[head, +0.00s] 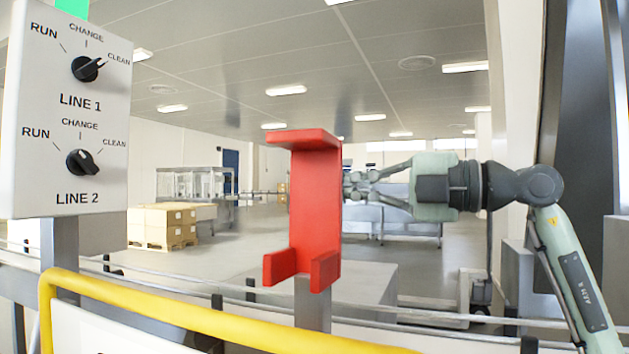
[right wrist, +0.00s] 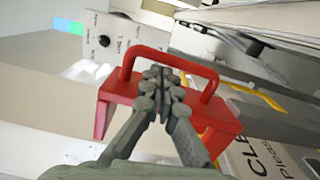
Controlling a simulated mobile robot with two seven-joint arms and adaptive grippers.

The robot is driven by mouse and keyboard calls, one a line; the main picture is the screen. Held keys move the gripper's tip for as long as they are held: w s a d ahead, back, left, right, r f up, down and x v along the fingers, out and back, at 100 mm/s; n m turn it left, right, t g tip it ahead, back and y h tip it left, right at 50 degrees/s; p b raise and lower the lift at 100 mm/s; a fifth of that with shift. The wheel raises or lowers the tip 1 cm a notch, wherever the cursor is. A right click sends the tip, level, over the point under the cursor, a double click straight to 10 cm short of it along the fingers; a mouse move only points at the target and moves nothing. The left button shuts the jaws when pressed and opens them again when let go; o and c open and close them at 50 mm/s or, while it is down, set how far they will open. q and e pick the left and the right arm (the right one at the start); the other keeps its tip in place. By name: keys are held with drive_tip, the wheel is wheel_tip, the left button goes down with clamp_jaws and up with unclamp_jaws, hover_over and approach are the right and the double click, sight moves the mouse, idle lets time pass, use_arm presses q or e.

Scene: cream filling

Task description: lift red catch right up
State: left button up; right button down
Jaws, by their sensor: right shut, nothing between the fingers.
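The red catch (head: 316,200) is an upright red bracket on a grey post in the middle of the head view, with a flat top plate and two short prongs at its bottom. In the right wrist view it shows as a red body (right wrist: 118,88) with a raised red bar handle (right wrist: 190,67). My right gripper (head: 350,186) reaches in from the right, just beside the catch. In the right wrist view its fingers (right wrist: 158,75) are together and empty, with the tips at the bar. Whether they touch the bar, I cannot tell. My left gripper is out of view.
A white panel (head: 68,120) with two black knobs, LINE 1 and LINE 2, stands at the left. A yellow rail (head: 190,313) crosses in front, low down. Boxes on a pallet (head: 163,226) and machines stand farther back.

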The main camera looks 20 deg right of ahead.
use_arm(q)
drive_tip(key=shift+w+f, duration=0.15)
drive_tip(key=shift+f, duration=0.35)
use_arm(e)
drive_tip(key=shift+w+d+f, duration=0.25)
drive_tip(key=shift+w+d, duration=0.25)
drive_tip(key=shift+d, duration=0.05)
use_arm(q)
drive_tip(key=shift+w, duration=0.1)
use_arm(e)
drive_tip(key=shift+d, duration=0.2)
